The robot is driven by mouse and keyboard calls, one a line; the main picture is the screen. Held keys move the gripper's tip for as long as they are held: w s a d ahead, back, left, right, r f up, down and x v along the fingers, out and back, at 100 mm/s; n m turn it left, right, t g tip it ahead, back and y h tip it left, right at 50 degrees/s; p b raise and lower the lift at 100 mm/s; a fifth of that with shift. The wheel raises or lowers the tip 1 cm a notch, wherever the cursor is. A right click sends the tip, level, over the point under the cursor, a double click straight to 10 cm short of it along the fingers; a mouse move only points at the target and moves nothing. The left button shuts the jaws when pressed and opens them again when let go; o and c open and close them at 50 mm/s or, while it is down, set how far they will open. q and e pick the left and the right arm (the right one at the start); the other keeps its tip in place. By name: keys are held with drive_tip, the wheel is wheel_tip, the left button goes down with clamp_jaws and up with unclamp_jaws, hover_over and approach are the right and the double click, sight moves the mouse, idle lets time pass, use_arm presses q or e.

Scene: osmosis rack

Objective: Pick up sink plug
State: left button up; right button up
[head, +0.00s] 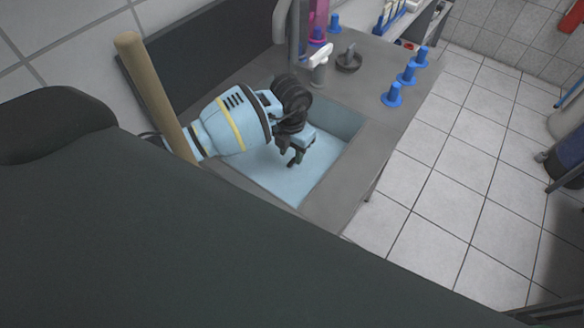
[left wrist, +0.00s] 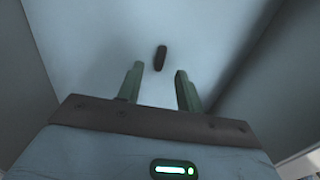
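A small dark elongated piece (left wrist: 160,58), which looks like the sink plug, shows in the left wrist view against the pale blue floor of the sink (head: 318,158). It lies beyond the fingertips, centred near the gap between them. My left gripper (head: 297,157) reaches down into the sink in the head view. Its two green fingers (left wrist: 157,78) stand apart with nothing between them in the left wrist view. In the head view I cannot make out the dark piece; my arm and gripper cover part of the sink. My right gripper is not in view.
Sink walls stand close around the gripper. Several blue pegs line the grey counter's right side, including one nearby (head: 392,96). A wooden pole (head: 155,95) stands beside my left arm.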

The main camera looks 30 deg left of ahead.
sight(292, 161)
use_arm(q)
drive_tip(key=f, duration=0.5)
drive_tip(key=shift+w, duration=0.25)
clamp_jaws()
